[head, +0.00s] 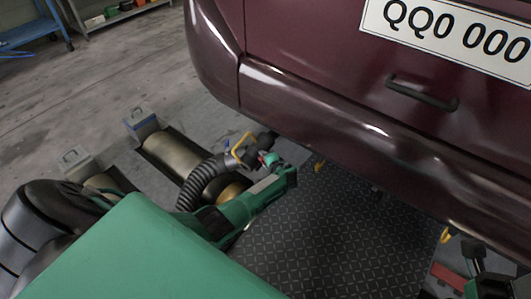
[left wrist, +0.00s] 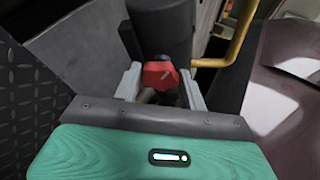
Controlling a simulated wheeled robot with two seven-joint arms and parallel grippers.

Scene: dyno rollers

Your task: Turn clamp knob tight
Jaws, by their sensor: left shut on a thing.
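The red clamp knob (left wrist: 160,75) sits between the two grey fingers of my left gripper (left wrist: 162,88) in the left wrist view. The fingers are shut on it. The knob is on a dark nozzle with a yellow handle (head: 238,148), at the end of a black corrugated hose (head: 202,180). My right gripper (head: 476,262) is partly in view at the lower right; its fingers are unclear.
The dark red car (head: 300,95) fills the upper right, its bumper low over the nozzle. Metal rollers (head: 172,155) lie in the floor at left, beside grey boxes (head: 140,122). A dark tread plate (head: 325,235) covers the floor below. A red item (head: 448,276) lies lower right.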

